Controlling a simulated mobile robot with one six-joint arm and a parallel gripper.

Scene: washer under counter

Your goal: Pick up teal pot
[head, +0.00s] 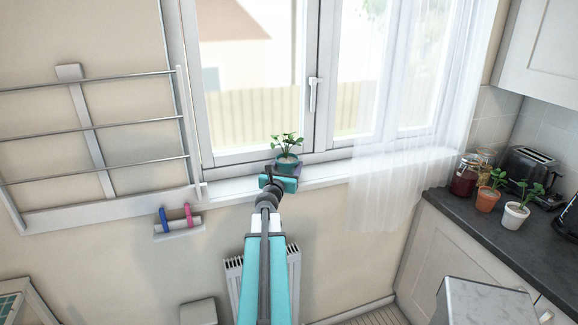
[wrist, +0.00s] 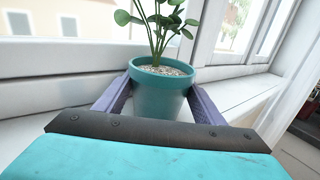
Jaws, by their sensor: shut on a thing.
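The teal pot (wrist: 158,95) holds a green leafy plant in pale gravel. It stands upright at the window sill in the wrist view, between the two purple fingers of my gripper (wrist: 159,92). The fingers are shut on its left and right sides. In the head view the teal pot (head: 288,162) shows at the sill, just beyond my gripper (head: 282,176), which hides its lower part. I cannot tell whether its base touches the sill.
The white window sill (head: 232,199) runs along the wall. A drying rack (head: 92,126) hangs at left, and a sheer curtain (head: 385,180) hangs at right. A terracotta pot (head: 487,199), a white pot (head: 515,216), jars and a toaster (head: 530,168) stand on the dark counter.

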